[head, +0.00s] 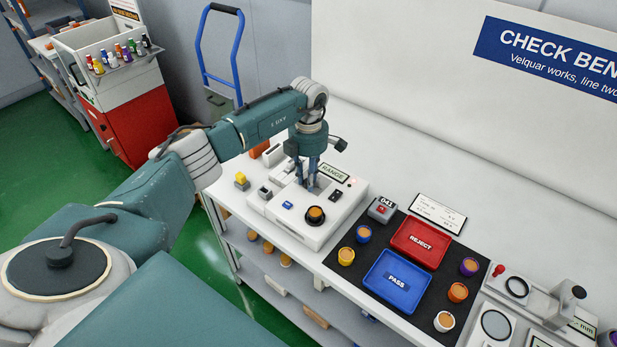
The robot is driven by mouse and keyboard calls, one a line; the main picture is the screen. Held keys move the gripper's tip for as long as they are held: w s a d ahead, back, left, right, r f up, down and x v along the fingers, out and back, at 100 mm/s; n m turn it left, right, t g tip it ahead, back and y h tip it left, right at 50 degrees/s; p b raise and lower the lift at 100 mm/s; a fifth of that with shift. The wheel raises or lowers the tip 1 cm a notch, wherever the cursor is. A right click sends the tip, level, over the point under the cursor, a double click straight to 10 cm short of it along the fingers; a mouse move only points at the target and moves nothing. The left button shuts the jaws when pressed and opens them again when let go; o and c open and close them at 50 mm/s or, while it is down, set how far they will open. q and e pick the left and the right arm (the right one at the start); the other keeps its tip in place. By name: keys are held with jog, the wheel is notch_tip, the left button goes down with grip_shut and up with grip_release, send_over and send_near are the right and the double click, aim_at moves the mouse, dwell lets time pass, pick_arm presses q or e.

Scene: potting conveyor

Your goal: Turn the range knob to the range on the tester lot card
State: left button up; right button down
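The white tester (338,222) stands on the bench with a green display marked RANGE (333,172). My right gripper is out of view.
A red REJECT tray (419,259) and a blue PASS tray (374,299) lie on a black mat (345,276) with several coloured cups around them. A small grey box marked 041 (382,209) stands right of the tester. Measuring devices (500,325) stand at right.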

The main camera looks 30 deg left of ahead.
pick_arm(q)
grip_shut()
jog(key=shift+n+b, duration=0.3)
jog(key=shift+n, duration=0.4)
jog(key=n+b, duration=0.1)
jog(key=n, duration=0.4)
jog(key=shift+r, duration=0.1)
jog(key=n, duration=0.5)
jog(key=shift+w, duration=0.1)
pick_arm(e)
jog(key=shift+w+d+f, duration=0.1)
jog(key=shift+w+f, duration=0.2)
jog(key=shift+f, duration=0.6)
pick_arm(q)
jog(key=shift+r+n, duration=0.1)
jog(key=shift+n, duration=0.3)
jog(key=o, duration=0.7)
grip_release()
jog(key=shift+o, duration=0.2)
